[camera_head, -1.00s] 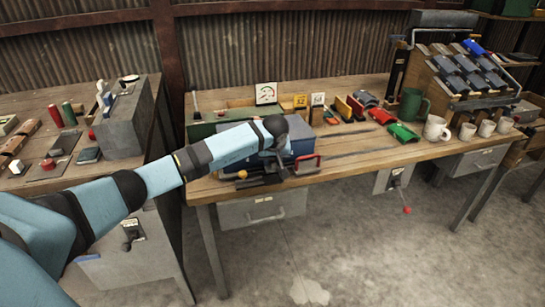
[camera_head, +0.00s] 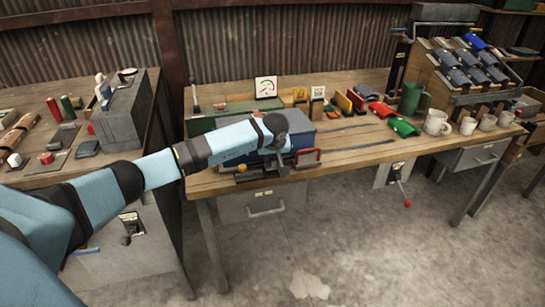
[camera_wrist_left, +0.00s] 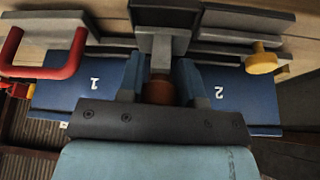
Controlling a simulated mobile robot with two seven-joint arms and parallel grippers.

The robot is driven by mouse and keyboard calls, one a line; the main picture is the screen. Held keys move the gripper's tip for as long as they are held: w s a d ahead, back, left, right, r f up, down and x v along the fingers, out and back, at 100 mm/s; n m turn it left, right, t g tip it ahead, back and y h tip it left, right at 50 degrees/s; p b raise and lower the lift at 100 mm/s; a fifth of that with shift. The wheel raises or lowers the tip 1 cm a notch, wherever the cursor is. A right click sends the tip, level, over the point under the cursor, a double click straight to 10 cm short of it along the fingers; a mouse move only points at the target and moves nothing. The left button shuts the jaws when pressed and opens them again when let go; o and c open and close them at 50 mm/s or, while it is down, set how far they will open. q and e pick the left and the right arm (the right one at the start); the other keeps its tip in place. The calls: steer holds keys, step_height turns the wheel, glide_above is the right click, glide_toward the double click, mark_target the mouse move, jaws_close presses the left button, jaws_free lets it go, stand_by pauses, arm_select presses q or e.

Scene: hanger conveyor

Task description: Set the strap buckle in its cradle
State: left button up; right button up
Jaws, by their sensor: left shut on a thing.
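My left gripper (camera_wrist_left: 160,80) is shut on a small brown piece (camera_wrist_left: 159,91) between its fingers, joined to or in front of a grey block (camera_wrist_left: 161,45). I cannot tell for sure whether this is the strap buckle. In the head view my left gripper (camera_head: 275,163) is at the front of a blue case (camera_head: 303,140), near the table's front edge, its fingers mostly hidden. The wrist view shows the blue surface marked 1 (camera_wrist_left: 92,92) and 2 (camera_wrist_left: 236,92), one on each side of the fingers. I cannot make out the cradle. My right gripper is not in view.
A red handle (camera_head: 308,157) and a yellow knob (camera_head: 241,168) flank my left gripper. Dark flat strips (camera_head: 358,145) lie to the right. The table's front right is fairly clear.

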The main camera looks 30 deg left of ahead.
arm_select(q)
steer(key=shift+f, duration=0.2)
stand_by(0.6)
steer(key=shift+f+b, duration=0.65)
steer(key=shift+f, duration=0.25)
steer(key=o, duration=1.1)
steer(key=shift+c, duration=0.2)
